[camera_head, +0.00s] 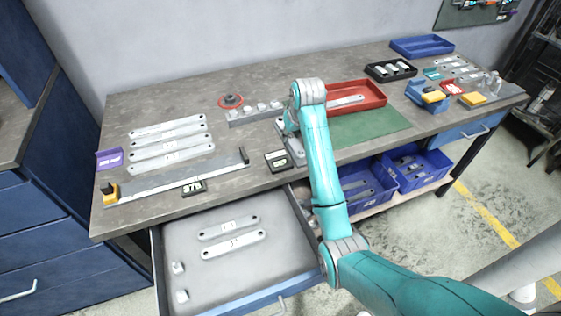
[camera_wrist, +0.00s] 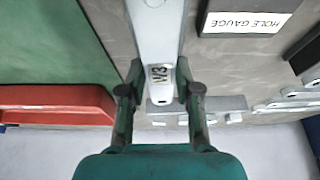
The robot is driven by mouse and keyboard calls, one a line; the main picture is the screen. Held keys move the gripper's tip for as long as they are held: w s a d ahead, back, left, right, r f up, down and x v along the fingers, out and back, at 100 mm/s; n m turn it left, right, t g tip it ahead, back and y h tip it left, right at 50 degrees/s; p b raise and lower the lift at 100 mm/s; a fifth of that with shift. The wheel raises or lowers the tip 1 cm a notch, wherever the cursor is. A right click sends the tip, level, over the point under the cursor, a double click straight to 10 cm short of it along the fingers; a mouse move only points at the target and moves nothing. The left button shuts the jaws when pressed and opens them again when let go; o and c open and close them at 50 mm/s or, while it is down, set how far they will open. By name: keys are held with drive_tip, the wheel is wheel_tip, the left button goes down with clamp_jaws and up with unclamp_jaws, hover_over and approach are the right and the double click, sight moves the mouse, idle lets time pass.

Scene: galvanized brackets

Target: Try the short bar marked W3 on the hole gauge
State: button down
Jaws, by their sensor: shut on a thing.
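My gripper (camera_wrist: 160,95) is shut on the short bar marked W3 (camera_wrist: 158,40). The fingers stand on both sides of the bar near its marked end, and its length runs toward the table's front edge. In the head view, my gripper (camera_head: 289,130) is over the middle of the table, and the arm partly hides the bar. A grey metal strip with several raised pegs (camera_head: 241,121) lies just behind and left of the gripper. A black-framed card reading HOLE GAUGE (camera_wrist: 245,22) lies beside the bar; it also shows in the head view (camera_head: 277,161).
A green mat (camera_head: 375,127) and a red tray (camera_head: 368,89) holding a bar lie to the right. Long bars (camera_head: 165,143) and a steel rule (camera_head: 160,185) lie at left. An open drawer (camera_head: 265,265) holds two bars. Blue bins (camera_head: 415,170) stand below.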

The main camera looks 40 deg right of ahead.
drive_tip(key=c, duration=0.7)
unclamp_jaws()
drive_tip(key=shift+s+a+r, duration=0.1)
drive_tip(key=shift+s+r, duration=0.2)
drive_tip(key=shift+r, duration=0.3)
drive_tip(key=s+a, duration=0.1)
drive_tip(key=s, duration=0.2)
drive_tip(key=s+a, duration=0.1)
drive_tip(key=s, duration=0.3)
drive_tip(key=s+a, duration=0.1)
drive_tip(key=s, duration=0.3)
drive_tip(key=shift+s+a+f, duration=0.1)
drive_tip(key=shift+s+a, duration=0.05)
